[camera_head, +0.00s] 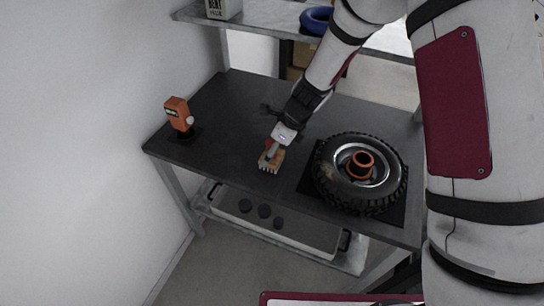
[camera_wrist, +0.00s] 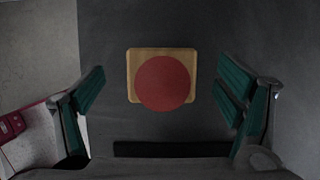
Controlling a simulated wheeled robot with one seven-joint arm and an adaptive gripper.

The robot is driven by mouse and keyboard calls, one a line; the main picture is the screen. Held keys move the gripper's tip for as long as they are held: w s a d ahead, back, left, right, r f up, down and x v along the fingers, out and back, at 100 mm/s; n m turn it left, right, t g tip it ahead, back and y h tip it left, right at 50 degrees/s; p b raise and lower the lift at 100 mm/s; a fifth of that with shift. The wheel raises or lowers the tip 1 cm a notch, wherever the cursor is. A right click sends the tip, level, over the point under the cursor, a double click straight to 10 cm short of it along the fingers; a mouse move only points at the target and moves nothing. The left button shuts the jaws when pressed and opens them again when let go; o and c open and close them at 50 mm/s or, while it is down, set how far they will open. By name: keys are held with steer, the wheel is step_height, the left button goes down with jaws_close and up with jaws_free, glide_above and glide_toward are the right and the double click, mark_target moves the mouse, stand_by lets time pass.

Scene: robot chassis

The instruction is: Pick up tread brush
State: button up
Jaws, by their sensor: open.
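The tread brush (camera_head: 269,160) is on the dark workbench, left of the tyre in the head view. It has a tan block and pale bristles at its near end. In the wrist view the brush (camera_wrist: 134,66) shows as a tan rectangle with a round red part on it, between the fingers. My gripper (camera_wrist: 165,95) is open, with teal finger pads to either side and clear of the brush. In the head view my gripper (camera_head: 274,148) is right at the brush and partly hides it.
A knobbly tyre on a wheel (camera_head: 330,178) lies on a dark mat on the workbench (camera_head: 225,130), right of the brush. An orange tool (camera_head: 178,113) stands at the left end. A shelf (camera_head: 265,27) runs behind.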

steer(key=shift+x, duration=1.8)
steer(key=shift+w, duration=0.1)
steer(key=c, duration=1.3)
steer(key=shift+c, duration=0.2)
steer(key=shift+r, duration=0.15)
steer(key=shift+r, duration=0.6)
step_height(320, 180, up, 2)
steer(key=shift+r, duration=0.15)
steer(key=s+d+b, duration=0.1)
steer(key=s, duration=0.3)
steer(key=s+d+b, duration=0.1)
steer(key=s+d, duration=0.1)
steer(key=s, duration=0.2)
steer(key=s+d+r+b, duration=0.1)
steer(key=s, duration=0.4)
steer(key=shift+d, duration=0.3)
steer(key=shift+s+d+r+b, duration=0.15)
steer(key=shift+s+b, duration=0.15)
steer(key=shift+s, duration=0.2)
steer(key=shift+s+d+f+b, duration=0.1)
steer(key=shift+s+d+b, duration=0.15)
steer(key=shift+s, duration=0.3)
